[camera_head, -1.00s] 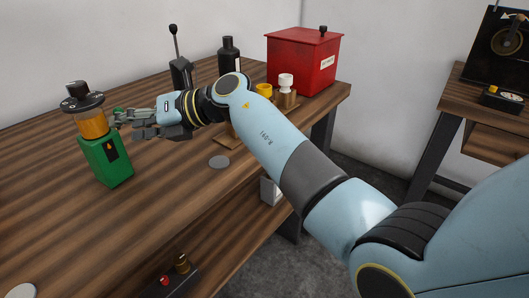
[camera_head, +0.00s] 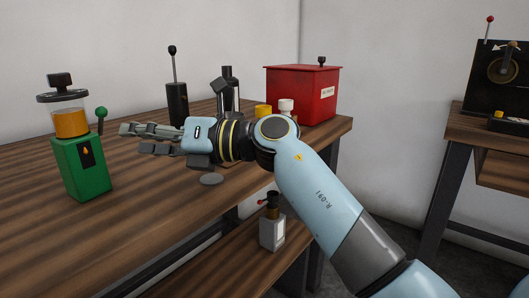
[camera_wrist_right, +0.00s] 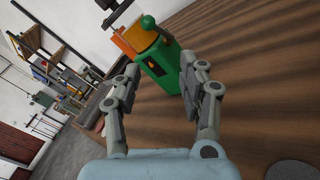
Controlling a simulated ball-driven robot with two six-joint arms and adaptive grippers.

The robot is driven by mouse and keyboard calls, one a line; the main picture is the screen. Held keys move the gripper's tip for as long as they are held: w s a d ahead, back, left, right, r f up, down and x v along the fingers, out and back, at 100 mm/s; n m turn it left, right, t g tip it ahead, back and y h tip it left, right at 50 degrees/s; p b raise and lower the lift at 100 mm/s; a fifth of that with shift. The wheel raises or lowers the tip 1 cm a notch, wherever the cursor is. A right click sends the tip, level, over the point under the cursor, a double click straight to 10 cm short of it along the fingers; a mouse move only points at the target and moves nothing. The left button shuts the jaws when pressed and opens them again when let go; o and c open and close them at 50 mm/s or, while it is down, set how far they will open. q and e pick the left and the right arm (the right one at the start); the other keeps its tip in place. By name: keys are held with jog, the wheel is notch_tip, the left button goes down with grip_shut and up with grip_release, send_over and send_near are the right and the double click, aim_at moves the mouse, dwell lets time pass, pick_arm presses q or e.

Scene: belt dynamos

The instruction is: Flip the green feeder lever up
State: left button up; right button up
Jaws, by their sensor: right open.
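The green feeder (camera_head: 82,170) stands upright on the wooden table at the left of the head view, with an amber-filled clear cup and a dark lid on top. Its lever ends in a green ball knob (camera_head: 101,113) and points up beside the cup. My right gripper (camera_head: 134,139) is open and empty, to the right of the feeder and apart from it. In the right wrist view the feeder (camera_wrist_right: 160,75) shows beyond the open fingers (camera_wrist_right: 163,80), with the green knob (camera_wrist_right: 148,22) above its body. My left gripper is not in view.
A black lever switch (camera_head: 177,100), a dark bottle, a yellow cup (camera_head: 263,111) and a red box (camera_head: 303,95) stand toward the back of the table. A flat grey disc (camera_head: 211,179) lies near my gripper. The table's front left is clear.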

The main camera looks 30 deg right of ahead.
jog(key=s+d+r+m+t+h, duration=0.2)
jog(key=s+d+m+t+h, duration=0.15)
jog(key=d+m+t, duration=0.5)
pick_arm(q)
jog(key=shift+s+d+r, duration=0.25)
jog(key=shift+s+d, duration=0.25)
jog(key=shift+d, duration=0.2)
pick_arm(e)
jog(key=s+d+f+m+h, duration=0.2)
jog(key=d+f+m+h, duration=0.4)
jog(key=d+m+h, duration=0.4)
jog(key=d+m, duration=0.1)
jog(key=m, duration=0.4)
jog(key=shift+o, duration=0.4)
jog(key=shift+g, duration=0.25)
